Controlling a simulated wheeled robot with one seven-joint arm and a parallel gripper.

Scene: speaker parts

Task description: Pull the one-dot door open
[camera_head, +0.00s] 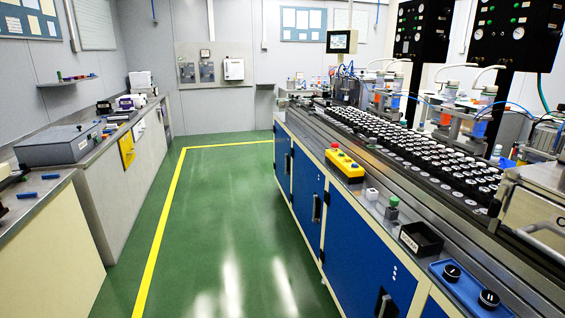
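A row of shut blue doors is set in the front of the long bench on the right. The nearest full door (352,262) has a small vertical group of white dots, more than one, and a dark handle (383,302) low on its right side. The middle door (305,184) has a dark handle (317,208); its marks are too small to count. The farthest door (281,152) has a handle too, and its dots cannot be made out. I cannot tell which door has one dot. My gripper is not in view.
The green floor (225,215) is clear between the right bench and the left counter (125,185). A yellow line (165,215) runs along it. The bench top holds a yellow button box (345,168), a black tray (421,240) and a blue tray (470,290).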

